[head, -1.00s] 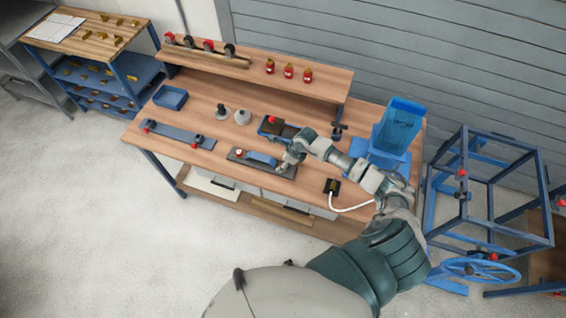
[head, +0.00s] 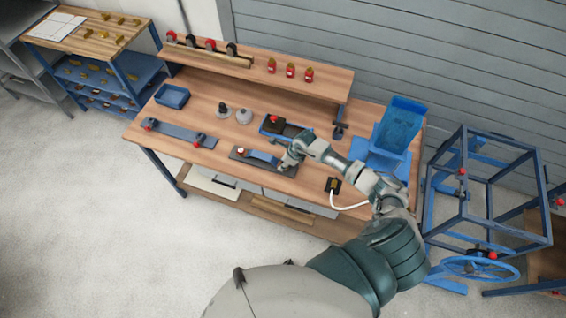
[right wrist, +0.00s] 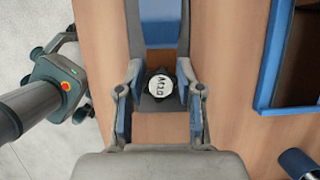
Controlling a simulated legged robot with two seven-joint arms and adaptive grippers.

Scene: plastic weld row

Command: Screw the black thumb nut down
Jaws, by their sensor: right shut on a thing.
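The black thumb nut (right wrist: 149,93) shows in the right wrist view as a dark rim around a white cap with lettering. It sits at the near end of a blue bar (right wrist: 164,30), over a dark plate. My right gripper (right wrist: 161,88) is shut on the nut, with a fingertip at either side. In the head view my right gripper (head: 286,162) is at the right end of the dark fixture plate (head: 246,162) and hides the nut. A red and white knob (head: 240,153) stands at the plate's left end. My left gripper is not recognisable in either view.
A second fixture with a red knob (head: 273,119) lies just behind my gripper. A long blue-grey strip (head: 178,135) with red knobs lies to the left. A blue bin (head: 398,125) and a black socket box (head: 333,186) with a white cable are to the right.

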